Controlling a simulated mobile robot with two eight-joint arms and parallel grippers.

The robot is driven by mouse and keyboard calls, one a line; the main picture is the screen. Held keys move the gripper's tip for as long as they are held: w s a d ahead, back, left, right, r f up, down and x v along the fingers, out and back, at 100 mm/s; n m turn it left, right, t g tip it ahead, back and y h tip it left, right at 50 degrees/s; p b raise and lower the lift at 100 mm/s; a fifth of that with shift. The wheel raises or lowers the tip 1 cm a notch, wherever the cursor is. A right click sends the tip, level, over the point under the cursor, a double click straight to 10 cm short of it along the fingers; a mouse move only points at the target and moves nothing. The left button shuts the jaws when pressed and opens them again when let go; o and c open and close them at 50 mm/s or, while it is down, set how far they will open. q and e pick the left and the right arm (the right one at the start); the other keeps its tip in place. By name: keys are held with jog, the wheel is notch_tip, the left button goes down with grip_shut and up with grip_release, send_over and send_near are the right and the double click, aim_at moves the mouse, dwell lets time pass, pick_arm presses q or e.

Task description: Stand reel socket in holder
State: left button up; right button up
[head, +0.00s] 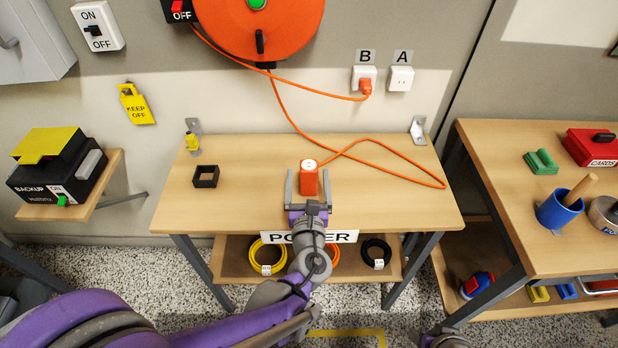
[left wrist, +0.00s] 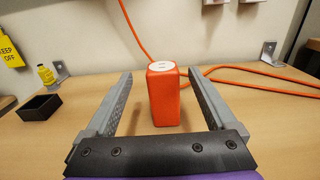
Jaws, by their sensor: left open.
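The reel socket (head: 308,181) is an orange block with a white top, standing upright on the wooden table, with an orange cord by it. It also shows in the left wrist view (left wrist: 164,98). The holder appears to be the small black open square frame (head: 206,176) on the table's left part; it is empty and also shows in the left wrist view (left wrist: 40,106). My left gripper (head: 308,182) is open, its two fingers (left wrist: 157,92) on either side of the socket, with gaps visible. My right gripper is not clearly seen.
The orange cord (head: 395,165) loops over the table's right part and rises to the orange reel (head: 258,25). An orange plug (head: 365,87) sits in outlet B. A yellow item (head: 192,141) stands at the back left. The table (head: 250,210) is otherwise clear between holder and socket.

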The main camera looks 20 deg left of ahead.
pick_arm(q)
jog(key=x, duration=0.4)
jog(key=shift+w+d, duration=0.1)
jog(key=shift+w, duration=0.1)
jog(key=shift+s+r, duration=0.1)
grip_shut()
